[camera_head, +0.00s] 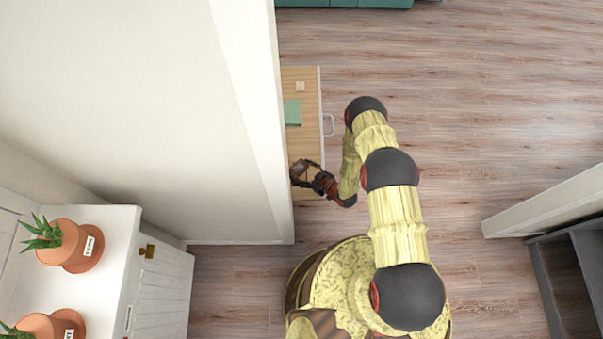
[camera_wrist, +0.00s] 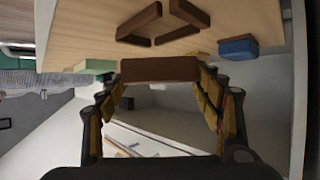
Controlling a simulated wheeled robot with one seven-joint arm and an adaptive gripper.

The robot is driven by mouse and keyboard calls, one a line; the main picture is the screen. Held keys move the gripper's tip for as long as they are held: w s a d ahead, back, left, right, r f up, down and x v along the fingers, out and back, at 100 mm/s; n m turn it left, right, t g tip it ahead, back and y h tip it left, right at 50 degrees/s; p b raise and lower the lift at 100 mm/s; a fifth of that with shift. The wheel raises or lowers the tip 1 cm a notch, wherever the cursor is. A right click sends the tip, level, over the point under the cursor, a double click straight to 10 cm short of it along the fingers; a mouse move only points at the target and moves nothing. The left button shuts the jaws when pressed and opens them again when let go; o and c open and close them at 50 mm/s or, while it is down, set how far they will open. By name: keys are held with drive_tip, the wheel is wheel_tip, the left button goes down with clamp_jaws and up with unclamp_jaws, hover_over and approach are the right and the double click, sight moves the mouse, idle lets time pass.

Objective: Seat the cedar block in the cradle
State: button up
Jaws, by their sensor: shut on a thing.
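A reddish-brown block, which I take as the cedar block (camera_wrist: 160,70), lies across between the fingertips of my gripper (camera_wrist: 162,82) in the wrist view. My gripper is shut on it. In the head view my gripper (camera_head: 306,173) is over the near end of a light wooden surface, and the block is too small there to make out clearly. Brown angled pieces on the wooden surface, apparently the cradle (camera_wrist: 139,24), show at the top of the wrist view, apart from the held block. The gripper and arm hide any cradle in the head view.
A blue block (camera_wrist: 238,48) stands right of the cradle.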

sight(301, 173)
drive_tip(key=shift+d+f, duration=0.1)
drive_tip(key=shift+f, duration=1.15)
drive_tip(key=shift+f+b, duration=0.35)
drive_tip(key=shift+b, duration=0.25)
drive_tip(key=o, duration=1.2)
drive_tip(key=shift+c, duration=0.2)
drive_tip(key=shift+r, duration=0.1)
